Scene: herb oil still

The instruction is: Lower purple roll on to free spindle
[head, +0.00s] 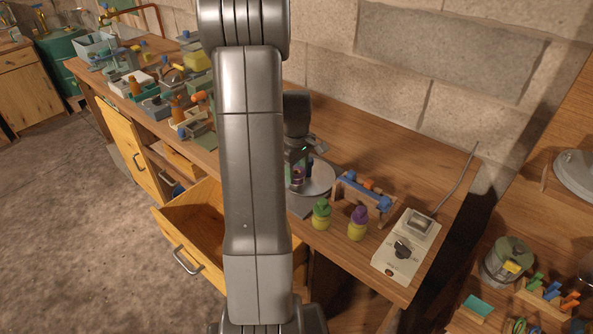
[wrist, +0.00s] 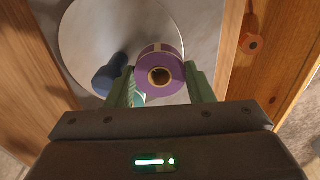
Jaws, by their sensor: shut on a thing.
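A purple roll (wrist: 160,58) with a dark hole in its middle sits between the green fingers of my gripper (wrist: 165,80) in the wrist view. The fingers are shut on it from both sides. In the head view my gripper (head: 299,160) is over the round grey plate (head: 320,176) on the bench, and the purple roll (head: 298,178) shows small below it. In the wrist view a blue cylinder (wrist: 107,80) stands on the plate just left of the roll, and a teal piece shows partly under the roll. I cannot make out the free spindle; the roll and fingers hide what is below.
A wooden rack (head: 345,192) with a blue bar stands right of the plate. A green-capped bottle (head: 321,215) and a purple-capped bottle (head: 358,225) stand in front. A switch box (head: 406,247) is at the right end. An open drawer (head: 195,225) juts out at the front left.

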